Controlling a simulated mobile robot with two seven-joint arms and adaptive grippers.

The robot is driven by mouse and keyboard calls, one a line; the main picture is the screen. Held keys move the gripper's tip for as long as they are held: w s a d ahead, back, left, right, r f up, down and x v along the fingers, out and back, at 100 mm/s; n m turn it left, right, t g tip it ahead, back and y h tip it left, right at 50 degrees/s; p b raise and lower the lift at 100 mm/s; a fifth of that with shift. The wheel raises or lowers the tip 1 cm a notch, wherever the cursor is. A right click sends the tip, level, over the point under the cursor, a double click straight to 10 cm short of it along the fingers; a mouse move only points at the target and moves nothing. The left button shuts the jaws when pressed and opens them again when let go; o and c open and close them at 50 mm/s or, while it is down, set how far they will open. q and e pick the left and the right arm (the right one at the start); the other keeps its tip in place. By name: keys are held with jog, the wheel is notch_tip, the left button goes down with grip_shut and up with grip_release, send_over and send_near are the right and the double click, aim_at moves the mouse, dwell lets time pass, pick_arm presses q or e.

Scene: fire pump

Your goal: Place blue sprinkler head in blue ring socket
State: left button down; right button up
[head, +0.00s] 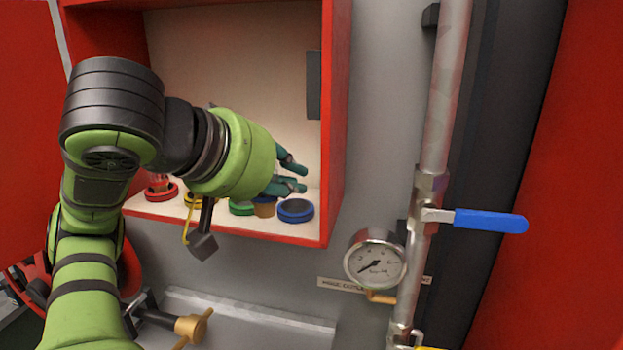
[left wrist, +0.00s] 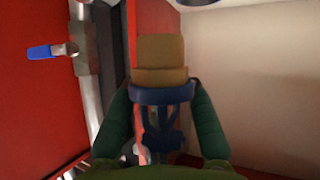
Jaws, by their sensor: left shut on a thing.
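The blue sprinkler head (left wrist: 162,95) is held between the two dark green fingers of my left gripper (left wrist: 163,122) in the left wrist view. Its brass threaded end shows clearly there. In the head view the brass end (head: 264,208) points down below the lower finger of my left gripper (head: 290,174); the blue part is mostly hidden. The blue ring socket (head: 296,218) lies on the cabinet floor at the right end of a row, just right of the brass end. I cannot tell the height gap. My right gripper is not in view.
Green (head: 240,209), yellow (head: 192,202) and red (head: 161,195) ring sockets stand left of the blue one. A red cabinet side wall (head: 335,120) rises close on the right. Outside it are a pipe with a blue lever (head: 490,221) and a gauge (head: 375,260).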

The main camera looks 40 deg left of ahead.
pick_arm(q)
jog(key=w+a+f, duration=0.1)
jog(key=w+a, duration=0.1)
jog(key=w, duration=0.1)
jog(key=w+a+f, duration=0.1)
jog(key=w+a, duration=0.1)
jog(key=w, duration=0.2)
jog(key=w+a+f, duration=0.1)
jog(key=w+a, duration=0.1)
jog(key=w, duration=0.1)
jog(key=shift+w, duration=0.3)
jog(key=shift+s+d+f+b, duration=0.1)
jog(key=shift+s+f+b, duration=0.1)
jog(key=shift+b, duration=0.1)
notch_tip(320, 180, down, 3)
jog(key=shift+w+b, duration=0.15)
jog(key=shift+b, duration=0.6)
jog(key=shift+w+f, duration=0.15)
jog(key=shift+f, duration=0.1)
